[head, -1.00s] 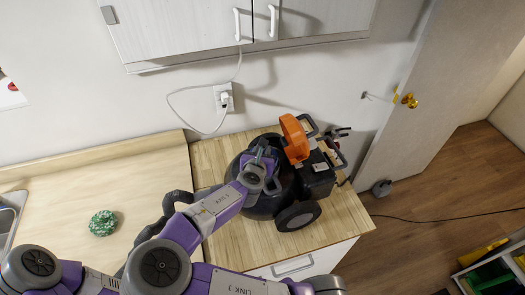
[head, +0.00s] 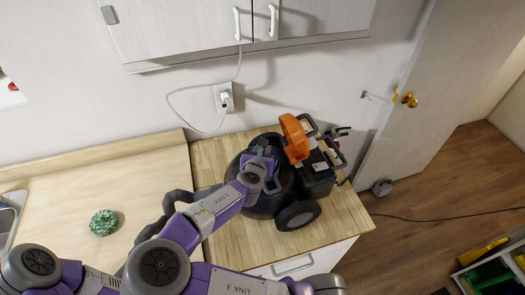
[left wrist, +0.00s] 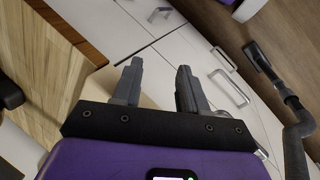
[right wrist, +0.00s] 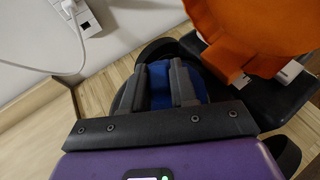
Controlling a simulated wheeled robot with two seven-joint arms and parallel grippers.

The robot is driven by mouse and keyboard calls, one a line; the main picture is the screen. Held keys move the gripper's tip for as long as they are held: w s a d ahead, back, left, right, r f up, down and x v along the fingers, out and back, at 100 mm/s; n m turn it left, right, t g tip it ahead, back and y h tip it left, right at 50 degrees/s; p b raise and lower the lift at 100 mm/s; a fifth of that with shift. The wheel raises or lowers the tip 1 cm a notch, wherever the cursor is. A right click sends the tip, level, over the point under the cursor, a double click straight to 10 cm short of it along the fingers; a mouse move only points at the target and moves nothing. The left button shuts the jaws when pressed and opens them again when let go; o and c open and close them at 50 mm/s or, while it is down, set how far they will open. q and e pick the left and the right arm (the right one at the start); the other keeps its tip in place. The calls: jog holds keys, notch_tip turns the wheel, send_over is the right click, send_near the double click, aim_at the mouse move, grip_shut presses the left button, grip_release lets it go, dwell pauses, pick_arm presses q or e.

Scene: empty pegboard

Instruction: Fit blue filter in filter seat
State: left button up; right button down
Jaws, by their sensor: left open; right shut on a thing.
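The blue filter (right wrist: 159,88) is between the fingers of my right gripper (right wrist: 160,72) in the right wrist view. That gripper is shut on it, and the fingers hide its sides. In the head view my right gripper (head: 264,160) is over the round dark body of a wheeled black machine (head: 318,185), left of its orange part (head: 294,136). The filter seat cannot be made out; the gripper and filter cover that area. I cannot tell whether the filter touches the machine. My left gripper (left wrist: 158,78) is open and empty near the counter edge and white cabinet fronts.
The machine stands on a wooden counter (head: 345,222) with a wheel (head: 298,214) at its front. A green round object (head: 103,223) lies on the left counter. A white cord runs to a wall outlet (head: 223,97). Cabinets (head: 190,30) hang above.

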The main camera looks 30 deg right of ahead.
jog(key=shift+f+b, duration=1.85)
jog(key=shift+f, duration=0.7)
jog(key=c, duration=0.8)
grip_release()
jog(key=shift+v, duration=3.85)
jog(key=shift+w, duration=0.1)
